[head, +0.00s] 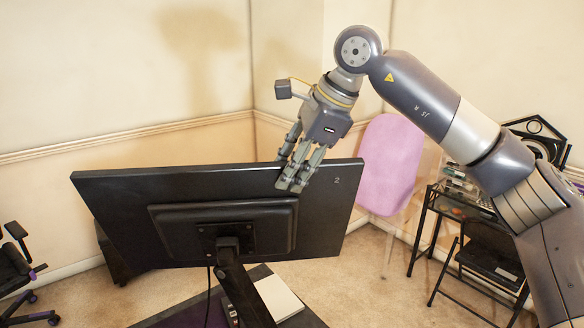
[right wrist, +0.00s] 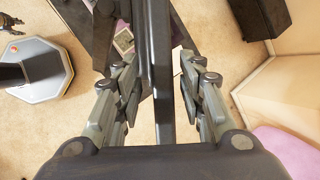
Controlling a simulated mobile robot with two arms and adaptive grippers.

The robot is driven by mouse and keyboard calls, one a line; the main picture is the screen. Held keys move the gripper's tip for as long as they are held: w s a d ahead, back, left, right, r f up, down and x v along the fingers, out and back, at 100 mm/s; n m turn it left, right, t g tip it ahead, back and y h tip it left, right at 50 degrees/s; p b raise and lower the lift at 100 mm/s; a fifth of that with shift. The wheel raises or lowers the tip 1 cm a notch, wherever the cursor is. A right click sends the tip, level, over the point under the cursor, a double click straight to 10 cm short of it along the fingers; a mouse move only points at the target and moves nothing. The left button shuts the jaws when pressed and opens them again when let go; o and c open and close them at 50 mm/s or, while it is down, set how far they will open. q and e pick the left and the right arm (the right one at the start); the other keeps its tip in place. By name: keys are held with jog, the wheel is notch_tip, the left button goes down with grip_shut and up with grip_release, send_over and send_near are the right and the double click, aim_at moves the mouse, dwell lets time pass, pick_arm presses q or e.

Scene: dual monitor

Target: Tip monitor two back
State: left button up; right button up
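Monitor two (head: 120,200) is a wide black screen seen from behind in the head view, with a small "2" at its upper right corner. It stands on a dark stand (head: 238,285); its front is hidden. My right gripper (head: 290,183) is at its top edge, right of the middle, with fingers pointing down over the back. In the right wrist view, the monitor's thin edge (right wrist: 161,70) runs between the two finger sides of the right gripper (right wrist: 162,95). The fingers are spread, with gaps beside the edge.
A desk with a white pad (head: 278,297) is below the monitor. A pink chair back (head: 390,165) stands behind to the right. A black rack (head: 440,212) with equipment and a speaker (head: 540,140) are at the right. A dark office chair (head: 15,270) is at the left.

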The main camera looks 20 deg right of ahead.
jog(key=v, duration=1.2)
